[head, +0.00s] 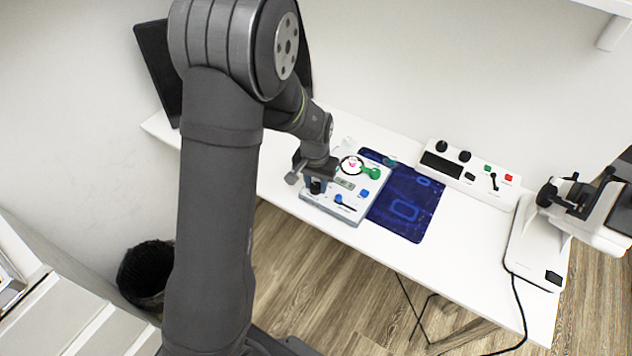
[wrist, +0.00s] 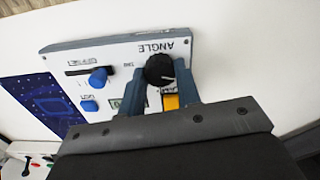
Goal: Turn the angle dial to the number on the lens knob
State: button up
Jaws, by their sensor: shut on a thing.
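The angle dial is a black round knob (wrist: 159,70) with a white mark, beside the upside-down word ANGLE on a white panel (wrist: 130,58). My gripper (wrist: 162,82) has one finger on each side of the dial and is shut on it. In the head view the dial (head: 316,187) shows under my gripper (head: 315,181) at the panel's left. The fingers hide part of the panel's small display (wrist: 115,103). I cannot tell which knob is the lens knob, and no number on one is readable. A lens device (head: 585,225) with black knobs stands at the far right.
The panel also has a blue slider (wrist: 98,76) and a blue button (wrist: 89,105). A white control box (head: 480,182) stands behind.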

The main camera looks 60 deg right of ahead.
aim_at(315, 185)
jog(key=shift+m, duration=1.1)
jog(key=o, duration=1)
jog(key=shift+c, duration=0.2)
jog(key=shift+r, duration=0.1)
notch_tip(315, 185, up, 17)
jog(key=shift+w+r, duration=0.15)
